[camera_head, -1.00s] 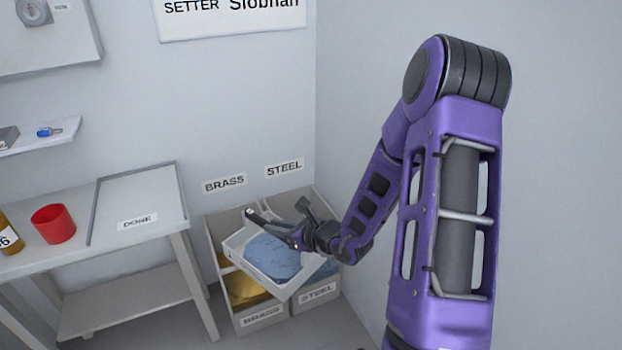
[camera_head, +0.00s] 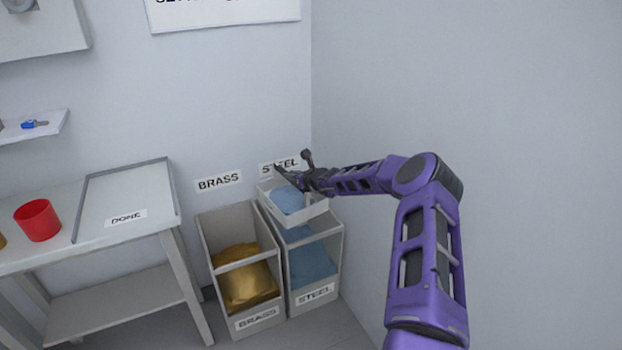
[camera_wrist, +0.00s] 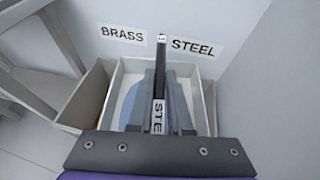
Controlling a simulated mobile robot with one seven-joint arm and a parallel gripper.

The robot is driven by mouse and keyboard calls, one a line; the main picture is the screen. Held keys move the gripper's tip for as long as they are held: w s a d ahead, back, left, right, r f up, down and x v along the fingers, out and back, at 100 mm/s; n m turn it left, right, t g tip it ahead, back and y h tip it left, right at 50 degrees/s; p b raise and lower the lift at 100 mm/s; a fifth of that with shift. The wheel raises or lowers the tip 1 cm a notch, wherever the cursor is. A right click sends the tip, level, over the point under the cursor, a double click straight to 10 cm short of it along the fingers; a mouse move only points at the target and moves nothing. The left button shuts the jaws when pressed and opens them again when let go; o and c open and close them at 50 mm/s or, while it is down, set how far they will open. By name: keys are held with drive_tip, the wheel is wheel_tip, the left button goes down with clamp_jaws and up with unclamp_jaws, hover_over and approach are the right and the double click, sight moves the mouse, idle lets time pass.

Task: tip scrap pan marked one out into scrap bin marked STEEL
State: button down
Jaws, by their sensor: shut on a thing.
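A pale, open scrap pan (camera_head: 303,216) holds blue scrap (camera_head: 290,200) and hangs above the back part of the STEEL scrap bin (camera_head: 337,250). My gripper (camera_head: 293,171) is shut on the pan at its upper side. The pan looks roughly level, with the scrap inside it. In the wrist view the pan (camera_wrist: 113,92) lies beyond the jaws (camera_wrist: 163,95), which hide much of its inside. A strip between the jaws reads "STE", the rest cut off. No mark "one" is readable. The bin's front is labelled STEEL and blue scrap (camera_head: 312,264) lies in it.
The BRASS bin (camera_head: 213,262), with gold-coloured scrap (camera_head: 246,285), stands directly left of the STEEL bin. Further left is a table (camera_head: 150,190) with a DONE area and a red cup (camera_head: 38,220). Walls close in behind and to the right.

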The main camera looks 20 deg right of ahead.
drive_tip(key=d+f, duration=0.1)
drive_tip(key=d, duration=0.1)
drive_tip(key=w+d+m+h, duration=0.1)
drive_tip(key=d, duration=0.2)
drive_tip(key=w+d+f+m+h, duration=0.1)
drive_tip(key=d, duration=0.1)
drive_tip(key=shift+w+d+f+t+b, duration=0.2)
drive_tip(key=shift+d+f+t+b, duration=0.1)
drive_tip(key=shift+d+b, duration=0.1)
drive_tip(key=shift+r, duration=0.15)
